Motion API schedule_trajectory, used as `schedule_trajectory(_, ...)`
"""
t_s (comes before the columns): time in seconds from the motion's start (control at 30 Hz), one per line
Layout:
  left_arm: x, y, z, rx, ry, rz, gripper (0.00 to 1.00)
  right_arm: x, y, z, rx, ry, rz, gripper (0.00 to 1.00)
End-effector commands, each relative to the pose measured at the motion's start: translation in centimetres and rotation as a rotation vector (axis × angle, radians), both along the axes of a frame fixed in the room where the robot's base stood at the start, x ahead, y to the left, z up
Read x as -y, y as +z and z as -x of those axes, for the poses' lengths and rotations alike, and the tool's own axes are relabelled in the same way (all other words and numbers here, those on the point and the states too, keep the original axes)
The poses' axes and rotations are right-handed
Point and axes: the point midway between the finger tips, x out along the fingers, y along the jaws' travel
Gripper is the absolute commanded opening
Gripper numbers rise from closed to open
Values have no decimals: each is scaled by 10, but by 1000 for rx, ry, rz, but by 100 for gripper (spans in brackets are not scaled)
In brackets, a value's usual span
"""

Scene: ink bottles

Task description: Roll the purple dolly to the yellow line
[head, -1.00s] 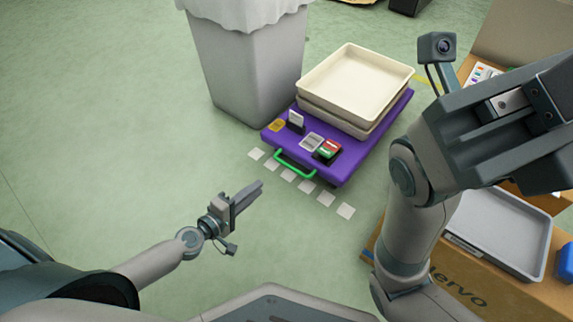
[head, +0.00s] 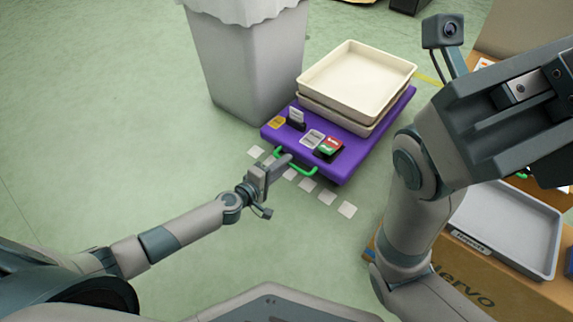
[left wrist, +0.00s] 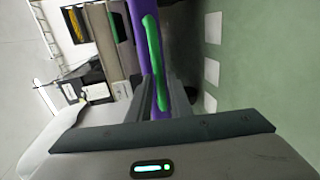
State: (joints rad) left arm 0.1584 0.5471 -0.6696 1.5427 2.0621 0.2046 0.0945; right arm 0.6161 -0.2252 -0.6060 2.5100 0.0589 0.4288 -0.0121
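The purple dolly (head: 345,165) stands on the green floor, with a green handle (head: 325,169) on its near edge. It also shows in the left wrist view (left wrist: 158,75), with the handle (left wrist: 153,45) running between my finger tips. My left gripper (head: 282,163) is at the left part of the handle, its fingers apart on either side of the bar; contact cannot be told. A short piece of the yellow line (head: 428,79) shows beyond the dolly's right side; the arm hides more. My right gripper's body (head: 510,105) is large at the right; its fingertips are out of frame.
Stacked cream trays (head: 357,82) and small cards and boxes ride on the dolly. A grey bin (head: 245,65) stands close at its left. White floor squares (head: 347,209) lie before it. A cardboard box (head: 480,285) with a grey tray (head: 508,230) is at right. The left floor is clear.

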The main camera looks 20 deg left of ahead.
Motion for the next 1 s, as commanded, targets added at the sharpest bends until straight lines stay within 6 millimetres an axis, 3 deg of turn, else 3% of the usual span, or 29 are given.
schedule_trajectory(0.2,5,-3,-14,1,0,0,18,2,-2,2,7,6,-9,0)
schedule_trajectory(0.53,6,-3,-15,0,-1,-1,18,1,0,4,14,8,-7,0)
schedule_trajectory(0.63,6,-3,-15,0,-1,-1,0,1,-1,3,11,7,-3,0)
schedule_trajectory(1.0,10,-2,-18,1,1,1,0,-1,-2,1,4,0,5,0)
